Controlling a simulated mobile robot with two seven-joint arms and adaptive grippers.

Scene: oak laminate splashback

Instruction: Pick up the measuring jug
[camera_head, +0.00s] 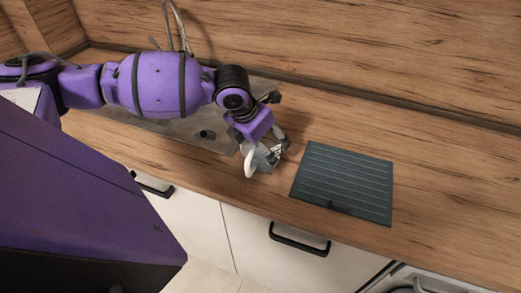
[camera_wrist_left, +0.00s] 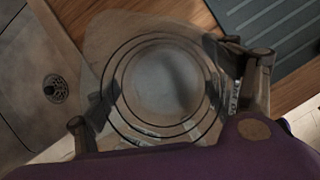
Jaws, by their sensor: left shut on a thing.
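The measuring jug (camera_head: 262,160) is clear, with a pale handle on its left side in the head view. It is at the counter between the sink and the dark ribbed mat, partly hidden by my left gripper (camera_head: 271,147). In the left wrist view I look down into the round, see-through jug (camera_wrist_left: 165,82). The fingers of my left gripper (camera_wrist_left: 168,98) are on opposite sides of it, shut on it. I cannot tell whether its base touches the counter. My right gripper is not in view.
A dark ribbed mat (camera_head: 343,182) lies just right of the jug. A metal sink (camera_head: 180,128) with a drain and a tap (camera_head: 178,25) is to the left, partly behind my arm. The wooden counter (camera_head: 450,190) is clear at the right. White drawers with dark handles are below.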

